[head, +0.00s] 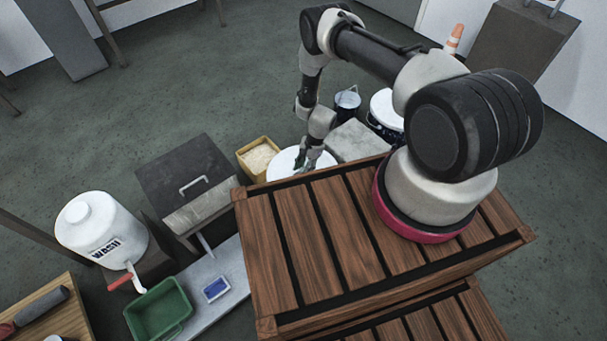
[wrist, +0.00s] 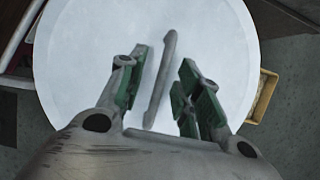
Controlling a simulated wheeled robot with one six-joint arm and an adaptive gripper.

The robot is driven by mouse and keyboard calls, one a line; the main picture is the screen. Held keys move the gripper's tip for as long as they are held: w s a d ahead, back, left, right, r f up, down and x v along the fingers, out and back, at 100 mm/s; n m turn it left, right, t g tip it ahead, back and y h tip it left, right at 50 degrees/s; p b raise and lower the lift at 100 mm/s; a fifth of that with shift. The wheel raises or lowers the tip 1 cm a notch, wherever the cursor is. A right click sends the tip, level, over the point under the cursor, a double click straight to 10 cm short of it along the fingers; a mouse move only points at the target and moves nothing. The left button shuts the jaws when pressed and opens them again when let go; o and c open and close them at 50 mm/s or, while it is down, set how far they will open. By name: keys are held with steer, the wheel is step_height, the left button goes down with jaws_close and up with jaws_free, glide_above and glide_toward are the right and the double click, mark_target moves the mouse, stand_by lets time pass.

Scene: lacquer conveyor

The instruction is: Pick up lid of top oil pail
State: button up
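A round white lid (head: 283,165) lies below my gripper, partly hidden by the wooden crate top and the gripper. In the wrist view the lid (wrist: 90,50) fills most of the picture, with a slim grey bar handle (wrist: 161,80) across its middle. My gripper (wrist: 164,65) is open, its green-padded fingers on either side of the handle, with gaps showing. In the head view my gripper (head: 308,167) points down over the lid. Whether the fingertips reach down to the handle's height, I cannot tell. The pail under the lid is hidden.
A yellow bin (head: 258,157) stands left of the lid and a grey block (head: 358,140) right of it. Behind are an open pail (head: 347,103) and a white-lidded dark pail (head: 384,108). The slatted wooden crate (head: 290,240) is in front.

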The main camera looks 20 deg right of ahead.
steer(key=shift+f, duration=0.2)
steer(key=shift+c, duration=0.2)
jaws_close()
steer(key=shift+r, duration=0.1)
